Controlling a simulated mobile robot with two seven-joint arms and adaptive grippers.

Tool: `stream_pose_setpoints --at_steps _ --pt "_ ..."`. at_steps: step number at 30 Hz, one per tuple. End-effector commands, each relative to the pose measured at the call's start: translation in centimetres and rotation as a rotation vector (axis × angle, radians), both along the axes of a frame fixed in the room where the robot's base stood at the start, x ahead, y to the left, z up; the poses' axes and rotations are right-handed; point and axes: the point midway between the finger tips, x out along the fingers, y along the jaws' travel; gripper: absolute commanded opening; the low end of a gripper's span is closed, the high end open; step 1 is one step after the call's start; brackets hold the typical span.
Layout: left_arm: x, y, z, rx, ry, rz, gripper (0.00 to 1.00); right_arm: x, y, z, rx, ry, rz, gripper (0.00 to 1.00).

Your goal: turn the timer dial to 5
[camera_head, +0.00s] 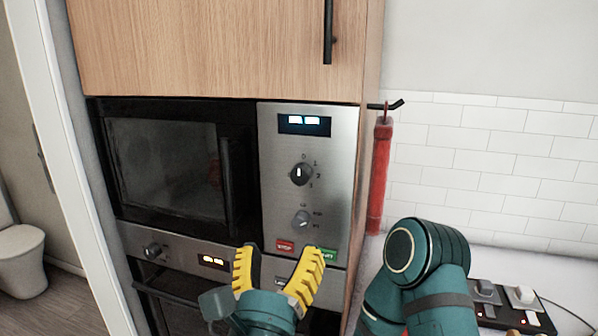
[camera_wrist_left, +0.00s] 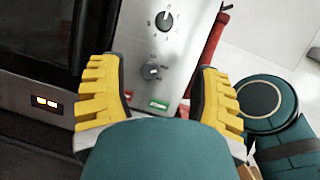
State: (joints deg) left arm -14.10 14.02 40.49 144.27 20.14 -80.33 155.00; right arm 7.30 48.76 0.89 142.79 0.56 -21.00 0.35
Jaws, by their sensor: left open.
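The timer dial (camera_head: 301,174) is a small black knob with a white pointer, with numbers around it, on the steel panel (camera_head: 277,187) right of the microwave door. Its pointer stands roughly upright, near the 0. It also shows at the top of the left wrist view (camera_wrist_left: 165,20). Below it is a second, grey knob (camera_head: 302,219). My left gripper (camera_head: 282,254) has yellow fingers spread wide and empty, in front of the panel's lower part and below both knobs. In the left wrist view the open fingers (camera_wrist_left: 158,78) flank the grey knob, apart from the dial. My right gripper is out of view.
Red STOP (camera_head: 285,246) and green START (camera_head: 327,254) buttons lie near the fingertips. The microwave door handle (camera_head: 228,185) stands left of the panel. My right arm (camera_head: 425,270) stands over the counter, near a power strip (camera_head: 510,310).

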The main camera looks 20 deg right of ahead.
Motion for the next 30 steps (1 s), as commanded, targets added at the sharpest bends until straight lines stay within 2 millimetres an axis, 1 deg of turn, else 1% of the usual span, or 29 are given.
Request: stream_pose_setpoints --at_steps 1,3,7,11,18,24,30 --pt "-0.4 0.0 0.6 -0.032 -0.003 -0.010 0.64 0.0 0.0 0.1 0.000 0.000 0.000 0.47" --pt "-0.6 -0.1 1.1 -0.060 -0.002 -0.018 0.64 0.0 0.0 0.1 0.000 -0.001 0.000 0.47" --pt "0.3 -0.5 1.5 -0.069 0.000 -0.020 0.64 0.1 0.0 0.4 0.000 -0.002 -0.002 0.47" --pt "2.1 -1.4 2.3 -0.068 0.002 -0.019 0.64 0.2 0.0 0.8 -0.001 -0.005 -0.004 0.47" --pt "6.0 -3.4 4.1 -0.067 0.001 -0.019 0.64 0.5 -0.1 1.8 -0.002 -0.012 -0.009 0.47" --pt "8.9 -4.7 5.4 -0.065 0.000 -0.018 0.64 0.8 -0.1 2.5 -0.004 -0.018 -0.014 0.47" --pt "10.4 -5.6 6.0 -0.065 0.000 -0.020 0.64 0.8 -0.2 2.9 -0.004 -0.019 -0.015 0.47"
